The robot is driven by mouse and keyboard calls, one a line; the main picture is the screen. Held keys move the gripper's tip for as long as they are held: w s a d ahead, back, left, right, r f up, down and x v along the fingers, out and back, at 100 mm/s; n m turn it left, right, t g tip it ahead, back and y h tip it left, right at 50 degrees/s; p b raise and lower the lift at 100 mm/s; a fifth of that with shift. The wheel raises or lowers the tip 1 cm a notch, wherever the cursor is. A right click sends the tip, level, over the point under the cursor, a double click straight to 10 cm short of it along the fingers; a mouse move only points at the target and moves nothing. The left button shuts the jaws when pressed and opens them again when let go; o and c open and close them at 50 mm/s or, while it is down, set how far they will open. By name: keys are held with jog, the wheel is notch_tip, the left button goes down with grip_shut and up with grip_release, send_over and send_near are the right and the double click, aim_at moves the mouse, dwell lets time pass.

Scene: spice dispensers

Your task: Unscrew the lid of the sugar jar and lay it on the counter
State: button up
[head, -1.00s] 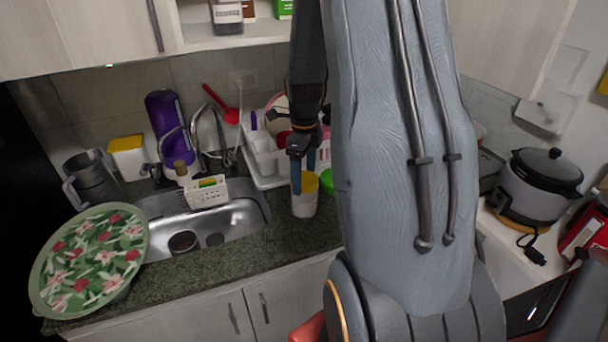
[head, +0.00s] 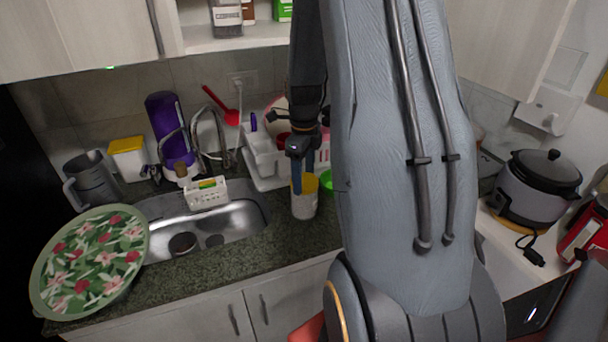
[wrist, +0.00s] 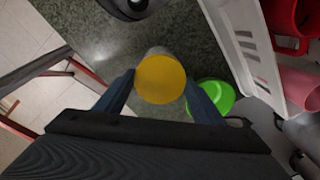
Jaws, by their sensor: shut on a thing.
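The sugar jar (head: 304,206) is a pale container with a yellow lid (head: 309,183). It stands upright on the dark speckled counter, right of the sink. My gripper (head: 303,182) points down over it, with its blue fingers on either side of the lid. In the wrist view the round yellow lid (wrist: 161,79) sits between the two fingertips of my gripper (wrist: 160,84), which is shut on it. The lid covers most of the jar there. I cannot tell whether the lid is loose on the jar.
A white dish rack (head: 263,162) stands behind the jar, and a green bowl (head: 326,181) is close on its right. The sink (head: 232,213) lies to the left. Bare counter (head: 285,243) shows in front of the jar.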

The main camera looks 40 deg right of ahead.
jog(key=n, duration=0.7)
jog(key=n, duration=0.7)
jog(key=shift+r+n, duration=0.1)
jog(key=shift+n, duration=0.9)
